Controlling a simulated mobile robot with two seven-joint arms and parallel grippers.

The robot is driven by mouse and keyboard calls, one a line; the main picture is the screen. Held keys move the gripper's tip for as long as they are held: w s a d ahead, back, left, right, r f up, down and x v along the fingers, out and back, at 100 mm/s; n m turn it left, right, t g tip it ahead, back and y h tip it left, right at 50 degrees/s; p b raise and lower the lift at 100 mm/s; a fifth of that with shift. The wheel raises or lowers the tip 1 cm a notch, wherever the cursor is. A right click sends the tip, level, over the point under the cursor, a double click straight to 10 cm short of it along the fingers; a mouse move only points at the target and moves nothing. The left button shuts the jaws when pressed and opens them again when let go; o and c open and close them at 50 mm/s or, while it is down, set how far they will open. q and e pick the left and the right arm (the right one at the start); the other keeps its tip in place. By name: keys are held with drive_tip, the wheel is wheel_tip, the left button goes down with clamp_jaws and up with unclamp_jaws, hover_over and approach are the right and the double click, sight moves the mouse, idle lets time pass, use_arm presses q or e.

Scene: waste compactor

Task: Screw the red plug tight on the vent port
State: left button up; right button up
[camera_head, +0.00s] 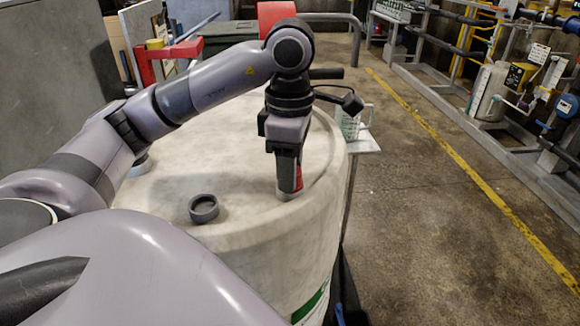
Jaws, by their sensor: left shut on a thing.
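The red plug (298,180) shows as a small red patch between the fingers of my left gripper (288,186). The gripper points straight down and is shut on the plug. It is at the right part of the top of a large pale drum (240,235). A light ring at the foot of the plug, which looks like the vent port (291,194), sits on the drum top. The fingers hide most of the plug, so I cannot tell how far it is seated. My right gripper is not in view.
A dark grey round collar (204,208) stands on the drum top, left of the gripper. A small side table (362,143) with a clear jug stands behind the drum. A red frame (150,65) is at the back left.

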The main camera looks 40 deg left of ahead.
use_arm(q)
drive_tip(key=shift+m, duration=1.1)
drive_tip(key=shift+m, duration=1)
drive_tip(key=m, duration=0.3)
drive_tip(key=o, duration=1.3)
drive_tip(key=shift+c, duration=0.2)
drive_tip(key=shift+c, duration=0.5)
